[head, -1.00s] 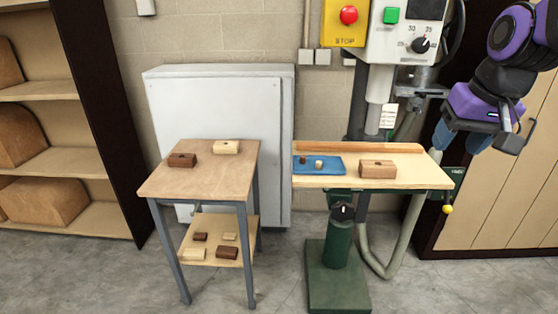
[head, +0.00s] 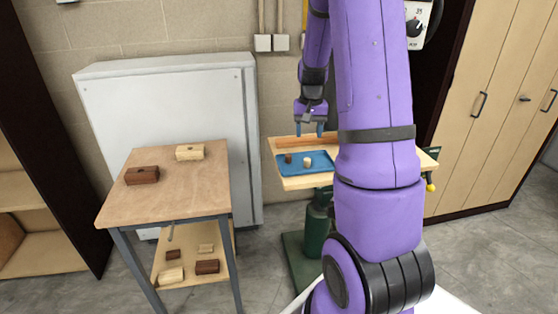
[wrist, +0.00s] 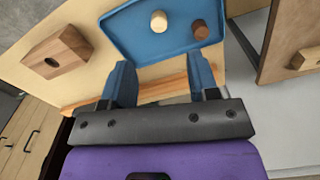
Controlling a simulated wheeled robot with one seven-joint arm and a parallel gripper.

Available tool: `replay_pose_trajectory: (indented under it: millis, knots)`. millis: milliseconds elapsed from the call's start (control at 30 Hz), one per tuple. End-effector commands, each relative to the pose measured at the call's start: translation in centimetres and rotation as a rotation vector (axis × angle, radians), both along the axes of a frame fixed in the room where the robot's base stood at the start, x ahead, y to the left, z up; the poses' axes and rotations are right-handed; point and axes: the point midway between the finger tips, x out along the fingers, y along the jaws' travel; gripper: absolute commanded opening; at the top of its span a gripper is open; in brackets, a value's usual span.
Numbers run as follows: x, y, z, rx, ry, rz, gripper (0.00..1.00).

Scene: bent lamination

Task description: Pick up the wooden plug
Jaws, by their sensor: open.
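Two small round plugs stand on a blue tray (head: 320,167) on the drill-press table. One is pale wood (head: 307,162), and it also shows in the wrist view (wrist: 159,20). The other is dark brown (head: 288,158) and is also in the wrist view (wrist: 200,31). My gripper (head: 309,134) is above the back of that table, pointing down, open and empty. In the wrist view its two blue fingers (wrist: 162,78) are apart, and both plugs lie beyond the fingertips, not between them.
A wooden block with a hole (wrist: 58,56) lies beside the tray; my arm hides it in the head view. A raised wooden strip (head: 322,141) runs along the table's back. A side table (head: 165,195) with a dark block (head: 142,176) and a pale block (head: 190,152) stands left.

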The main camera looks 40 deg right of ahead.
Motion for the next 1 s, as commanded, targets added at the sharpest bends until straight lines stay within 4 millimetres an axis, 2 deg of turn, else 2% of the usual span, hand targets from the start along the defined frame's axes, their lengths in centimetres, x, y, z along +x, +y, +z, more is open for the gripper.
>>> replay_pose_trajectory:
  millis: [400,633,900,1000]
  knots:
    - [-0.1,-0.5,-5.1,0.001,0.007,-0.009,0.55]
    - [-0.1,-0.5,-6.5,0.001,0.005,-0.009,0.55]
    - [-0.3,-1.0,-10.1,0.001,0.006,-0.009,0.55]
    - [-0.3,-1.0,-10.9,0.0,0.004,-0.009,0.55]
